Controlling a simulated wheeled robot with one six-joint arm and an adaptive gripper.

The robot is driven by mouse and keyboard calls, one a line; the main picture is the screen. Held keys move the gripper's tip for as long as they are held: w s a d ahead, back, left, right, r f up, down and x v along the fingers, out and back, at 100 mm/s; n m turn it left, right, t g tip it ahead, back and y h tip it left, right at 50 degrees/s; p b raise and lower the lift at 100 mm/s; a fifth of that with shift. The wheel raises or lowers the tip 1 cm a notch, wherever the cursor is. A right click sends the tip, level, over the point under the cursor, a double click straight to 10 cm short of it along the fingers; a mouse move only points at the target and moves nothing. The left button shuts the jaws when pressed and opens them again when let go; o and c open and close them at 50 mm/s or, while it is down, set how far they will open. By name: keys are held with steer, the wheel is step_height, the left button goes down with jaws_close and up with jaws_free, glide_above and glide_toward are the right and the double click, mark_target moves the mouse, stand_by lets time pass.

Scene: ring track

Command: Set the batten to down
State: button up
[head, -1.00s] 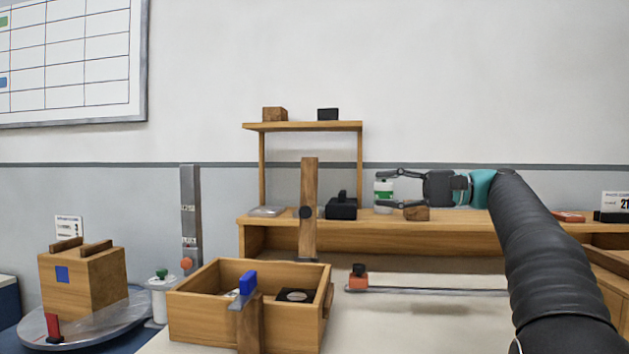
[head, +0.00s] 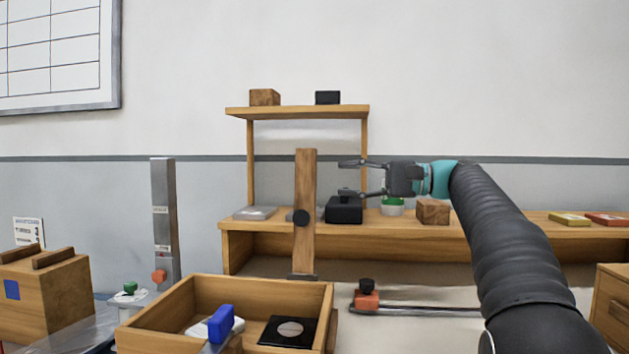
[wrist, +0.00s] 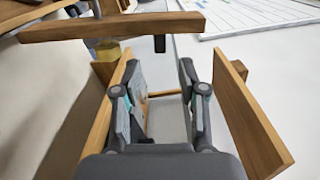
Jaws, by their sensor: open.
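The batten (head: 305,230) is a brown wooden plank standing upright, with a round black knob (head: 301,217) partway up its length. It stands behind the open wooden tray and in front of the bench. My gripper (head: 346,178) is open, its fingers one above the other and pointing left, just right of the batten's upper part in the picture. Nothing shows between the fingers. The wrist view shows the open fingers (wrist: 160,68) too. A wooden bar with a dark peg crosses the top there; I cannot tell whether it is the batten.
A shelf (head: 297,112) rises from the bench (head: 345,241) behind. A black box (head: 344,210) and a wooden block (head: 433,211) stand on the bench below my gripper. A wooden tray (head: 160,333) and a grey post (head: 163,215) lie to the left. A rail slider (head: 367,298) is in front.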

mark_target(314, 178)
steer(key=a, duration=0.3)
steer(key=w+a, duration=0.1)
steer(key=a, duration=0.3)
steer(key=shift+w+a, duration=0.1)
steer(key=shift+w, duration=0.1)
jaws_close()
